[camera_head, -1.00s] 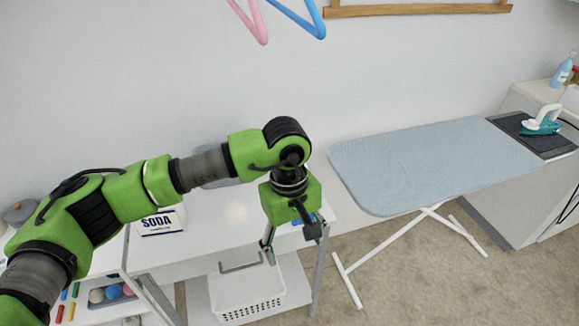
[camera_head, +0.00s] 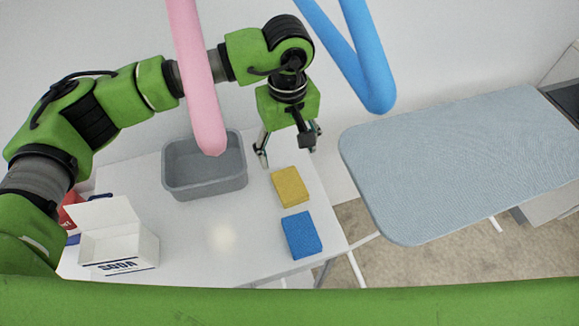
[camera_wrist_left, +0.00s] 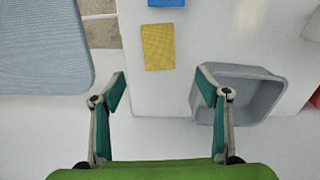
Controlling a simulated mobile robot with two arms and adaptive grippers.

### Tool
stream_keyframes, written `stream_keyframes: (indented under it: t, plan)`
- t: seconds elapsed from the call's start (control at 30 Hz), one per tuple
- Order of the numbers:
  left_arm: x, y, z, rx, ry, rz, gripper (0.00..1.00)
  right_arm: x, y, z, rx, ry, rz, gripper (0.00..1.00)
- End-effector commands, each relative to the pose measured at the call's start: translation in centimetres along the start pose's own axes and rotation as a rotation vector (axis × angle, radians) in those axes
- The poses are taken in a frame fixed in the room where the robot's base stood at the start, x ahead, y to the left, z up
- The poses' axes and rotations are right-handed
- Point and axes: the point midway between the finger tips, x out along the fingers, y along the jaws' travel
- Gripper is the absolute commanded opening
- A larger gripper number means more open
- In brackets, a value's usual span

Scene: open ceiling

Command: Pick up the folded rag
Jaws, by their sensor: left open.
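Two small flat pieces lie on the white table (camera_head: 195,245): a yellow one (camera_head: 290,187) and a blue one (camera_head: 301,235) nearer to me. I cannot tell for sure which is the folded rag. My left gripper (camera_head: 288,152) is open and empty, above the table's far right part, beyond the yellow piece. In the left wrist view, the open fingers (camera_wrist_left: 162,84) show with the yellow piece (camera_wrist_left: 158,47) beyond them and the blue piece (camera_wrist_left: 166,3) cut off at the top edge. My right gripper is out of view.
A grey bin (camera_head: 205,168) stands left of the yellow piece. A white soda box (camera_head: 119,247) is at the table's left. Pink (camera_head: 196,80) and blue (camera_head: 370,75) hangers hang in front. An ironing board (camera_head: 450,160) stands right of the table.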

Motion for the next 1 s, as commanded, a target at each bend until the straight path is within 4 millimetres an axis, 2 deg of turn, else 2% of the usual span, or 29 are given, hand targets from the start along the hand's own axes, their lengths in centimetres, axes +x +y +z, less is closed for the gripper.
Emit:
stream_keyframes:
  t: [0.03, 0.1, 0.2, 0.4, 0.57, 0.67, 0.8, 1.0]
  plan:
    - [0.6, -0.1, 0.1, -0.001, -0.003, -0.004, 0.68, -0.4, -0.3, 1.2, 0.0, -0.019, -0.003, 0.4]
    - [1.8, -0.1, 0.2, -0.001, -0.005, -0.004, 0.68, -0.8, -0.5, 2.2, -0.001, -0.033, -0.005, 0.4]
    - [3.9, -0.1, 0.1, -0.001, -0.005, -0.005, 0.68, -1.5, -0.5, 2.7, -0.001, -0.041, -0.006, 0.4]
    - [7.1, 0.0, 0.1, 0.0, -0.004, -0.002, 0.68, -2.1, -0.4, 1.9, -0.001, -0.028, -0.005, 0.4]
    - [8.2, 0.0, 0.1, 0.0, -0.002, -0.001, 0.68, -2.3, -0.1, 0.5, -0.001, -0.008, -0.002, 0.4]
    - [9.1, 0.1, 0.2, -0.002, -0.004, -0.003, 0.68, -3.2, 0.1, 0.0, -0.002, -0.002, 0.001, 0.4]
    - [11.2, 0.2, 0.3, -0.002, -0.005, -0.004, 0.68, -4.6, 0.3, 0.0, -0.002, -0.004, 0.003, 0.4]
    - [13.2, 0.3, 0.1, -0.001, -0.001, -0.001, 0.68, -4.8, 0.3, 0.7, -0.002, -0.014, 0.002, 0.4]
